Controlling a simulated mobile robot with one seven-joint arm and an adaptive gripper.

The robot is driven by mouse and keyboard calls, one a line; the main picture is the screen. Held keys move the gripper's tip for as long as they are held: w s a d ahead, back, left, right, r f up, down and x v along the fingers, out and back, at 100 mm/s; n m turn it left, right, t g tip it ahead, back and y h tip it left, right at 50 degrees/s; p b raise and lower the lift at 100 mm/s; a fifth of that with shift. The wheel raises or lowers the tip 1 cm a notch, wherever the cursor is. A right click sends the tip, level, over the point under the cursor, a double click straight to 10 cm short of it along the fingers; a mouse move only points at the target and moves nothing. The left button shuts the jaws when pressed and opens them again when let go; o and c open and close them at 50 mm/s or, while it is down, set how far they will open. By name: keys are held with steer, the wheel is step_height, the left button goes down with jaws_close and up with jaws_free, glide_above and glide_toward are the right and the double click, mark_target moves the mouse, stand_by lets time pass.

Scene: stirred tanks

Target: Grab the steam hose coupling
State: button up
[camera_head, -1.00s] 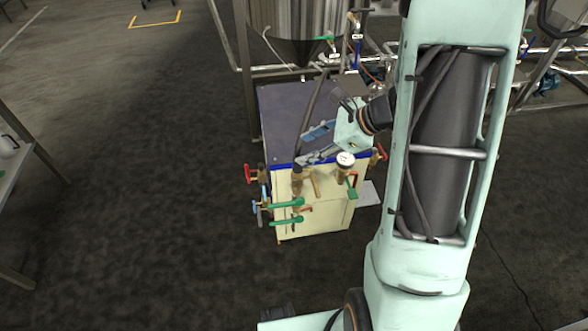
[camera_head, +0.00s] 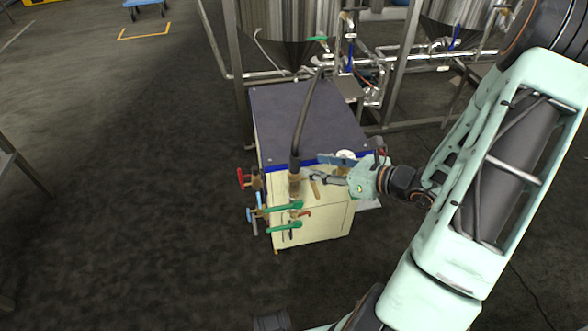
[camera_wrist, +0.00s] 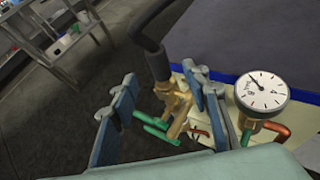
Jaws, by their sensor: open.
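The steam hose coupling (camera_head: 294,183) is a brass fitting at the lower end of a black hose, at the front top edge of the cream cabinet (camera_head: 325,215). It also shows in the wrist view (camera_wrist: 177,101), with the hose's dark sleeve (camera_wrist: 158,66) above it. My gripper (camera_head: 317,168) is open, just right of the coupling in the head view. In the wrist view my gripper (camera_wrist: 160,80) has one blue-padded finger on each side of the sleeve and coupling, which appear beyond the fingertips. I see no contact.
A pressure gauge (camera_wrist: 262,92) stands close to my right finger in the wrist view. Green-handled valves (camera_head: 284,207) and a red-handled valve (camera_head: 242,179) stick out from the cabinet. Steel tanks (camera_head: 290,30) and pipes stand behind.

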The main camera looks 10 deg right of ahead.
mark_target(294, 161)
steer(key=b+x, duration=0.2)
steer(key=x, duration=0.6)
steer(key=shift+w+a+f+b, duration=0.1)
steer(key=shift+w+a+b, duration=0.05)
steer(key=shift+a+b, duration=0.15)
jaws_close()
